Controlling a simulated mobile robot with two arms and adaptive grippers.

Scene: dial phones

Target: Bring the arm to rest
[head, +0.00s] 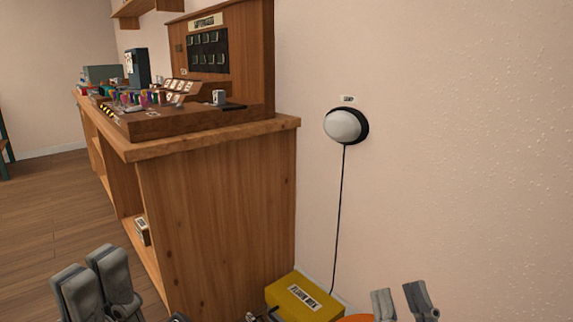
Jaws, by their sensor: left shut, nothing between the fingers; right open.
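My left gripper (96,278) shows at the bottom left, in front of the wooden counter's end, with its grey fingers pointing up. It is shut with nothing held. My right gripper (404,298) shows at the bottom right, before the pale wall. Its two fingers are apart and nothing is between them. Both are cut off by the lower edge of the view, and most of both arms is out of view.
A wooden counter (215,225) bears small items, cups and a panel board. A round white lamp (343,126) hangs on the wall, its cord running down toward a yellow box (303,298). An orange thing (356,318) shows beside the box. The left floor is open.

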